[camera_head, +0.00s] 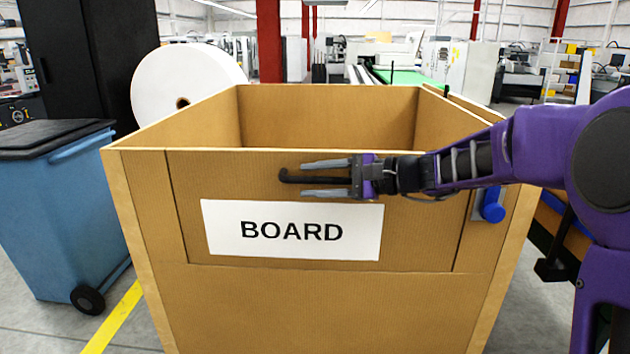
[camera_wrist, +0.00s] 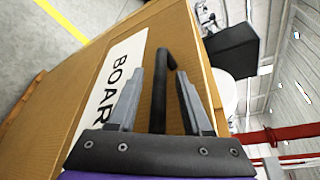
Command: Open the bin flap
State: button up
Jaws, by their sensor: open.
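The bin (camera_head: 250,315) is a large brown open-topped box in the head view. Its flap (camera_head: 425,240) is the front panel, upright and flush with the front wall, with a white BOARD label (camera_head: 291,230). A black bar handle (camera_head: 287,178) sits near the flap's top edge, partly hidden by my gripper. My gripper (camera_head: 306,179) reaches in from the right, its fingers open above and below the handle. In the wrist view, the handle (camera_wrist: 160,82) runs between the spread fingers (camera_wrist: 171,65); contact cannot be told. A blue latch (camera_head: 492,206) is on the front's right side.
A blue wheeled bin (camera_head: 65,215) with a dark lid stands left of the box. A white roll (camera_head: 187,82) and a black cabinet (camera_head: 92,55) are behind it. Machines fill the background. A yellow floor line (camera_head: 115,318) runs along the left.

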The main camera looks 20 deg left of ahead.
jog(key=shift+c, duration=0.2)
grip_shut()
dwell(1.2)
